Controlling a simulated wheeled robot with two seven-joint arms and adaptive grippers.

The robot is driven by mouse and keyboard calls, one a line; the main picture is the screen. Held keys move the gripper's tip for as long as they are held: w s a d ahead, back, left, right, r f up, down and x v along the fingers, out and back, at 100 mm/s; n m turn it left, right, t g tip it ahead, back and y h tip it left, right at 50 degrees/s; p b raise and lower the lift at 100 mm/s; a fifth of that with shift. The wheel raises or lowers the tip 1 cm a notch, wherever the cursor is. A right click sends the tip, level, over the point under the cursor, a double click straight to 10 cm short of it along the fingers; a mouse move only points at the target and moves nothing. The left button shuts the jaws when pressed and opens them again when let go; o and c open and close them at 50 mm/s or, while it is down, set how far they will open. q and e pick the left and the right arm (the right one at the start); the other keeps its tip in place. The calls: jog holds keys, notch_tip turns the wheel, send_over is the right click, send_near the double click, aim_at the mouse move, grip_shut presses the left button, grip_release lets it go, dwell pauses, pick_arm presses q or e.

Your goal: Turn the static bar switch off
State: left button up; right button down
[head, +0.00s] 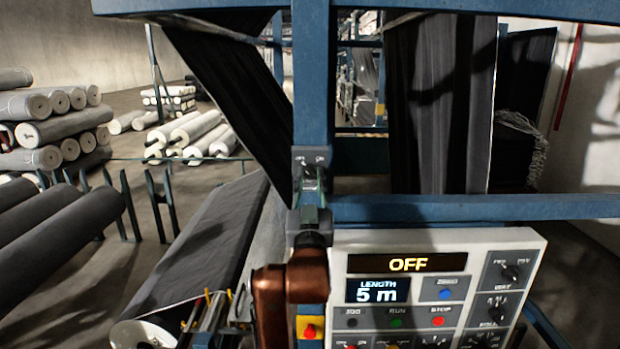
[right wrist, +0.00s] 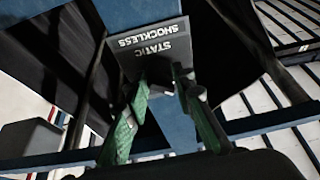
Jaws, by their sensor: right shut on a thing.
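The static bar switch (head: 311,156) is a small grey box on the blue upright post of the machine. In the right wrist view its grey plate (right wrist: 152,43) reads "STATIC SHOCKLESS" upside down. My right gripper (head: 311,180) is at the box from below and in front. Its green fingers (right wrist: 164,84) are shut on the switch's dark knob, close against the plate. The fingers and shadow mostly hide the knob, so I cannot tell which way it is set. My left gripper is not in view.
A white control panel (head: 435,287) showing "OFF" and "5 m" stands just right of my right arm. A blue crossbeam (head: 470,208) runs above it. Dark fabric (head: 440,100) hangs behind. A grey roll (head: 205,250) lies at lower left, with stacked rolls (head: 55,130) beyond.

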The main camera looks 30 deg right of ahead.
jog(key=c, duration=1.6)
grip_release()
jog(key=v, duration=1.2)
